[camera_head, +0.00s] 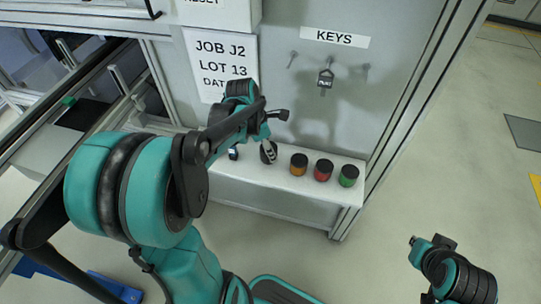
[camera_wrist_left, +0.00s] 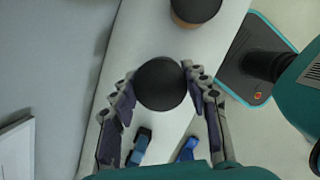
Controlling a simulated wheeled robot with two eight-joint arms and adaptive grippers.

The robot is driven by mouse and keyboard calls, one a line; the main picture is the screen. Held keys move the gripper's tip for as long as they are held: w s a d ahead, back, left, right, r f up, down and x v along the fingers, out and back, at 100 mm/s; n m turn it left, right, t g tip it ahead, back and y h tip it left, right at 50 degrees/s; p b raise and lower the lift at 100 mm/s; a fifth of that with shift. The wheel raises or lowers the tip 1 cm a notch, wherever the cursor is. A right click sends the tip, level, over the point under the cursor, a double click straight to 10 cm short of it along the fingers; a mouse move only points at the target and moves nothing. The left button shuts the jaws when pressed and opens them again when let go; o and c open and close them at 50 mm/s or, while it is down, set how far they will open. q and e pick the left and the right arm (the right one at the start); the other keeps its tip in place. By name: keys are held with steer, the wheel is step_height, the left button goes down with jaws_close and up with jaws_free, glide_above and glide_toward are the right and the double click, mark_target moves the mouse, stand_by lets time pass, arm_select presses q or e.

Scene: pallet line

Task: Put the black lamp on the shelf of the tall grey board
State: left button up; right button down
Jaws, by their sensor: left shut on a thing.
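The black lamp (camera_head: 268,153), a short dark cylinder, is between the fingers of my left gripper (camera_head: 267,146), at the white shelf (camera_head: 335,190) of the tall grey board (camera_head: 300,105). In the left wrist view the lamp's round black top (camera_wrist_left: 160,83) is between the two fingers of the left gripper (camera_wrist_left: 158,90), which is shut on it. It is over the shelf, left of the orange lamp (camera_head: 299,164). I cannot tell whether its base touches the shelf. My right gripper (camera_head: 432,252) is at the lower right, away from the board; its jaws are unclear.
A red lamp (camera_head: 323,170) and a green lamp (camera_head: 348,176) stand right of the orange one. Small blue-and-dark items (camera_wrist_left: 140,146) lie near the gripper in the wrist view. Above hang a key tag (camera_head: 325,79) and hooks. Open floor lies right of the board.

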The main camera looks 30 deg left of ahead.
arm_select(q)
steer(key=shift+f+b, duration=0.4)
steer(key=shift+f, duration=0.9)
steer(key=shift+f, duration=0.15)
steer(key=o, duration=1.2)
steer(key=shift+c, duration=0.2)
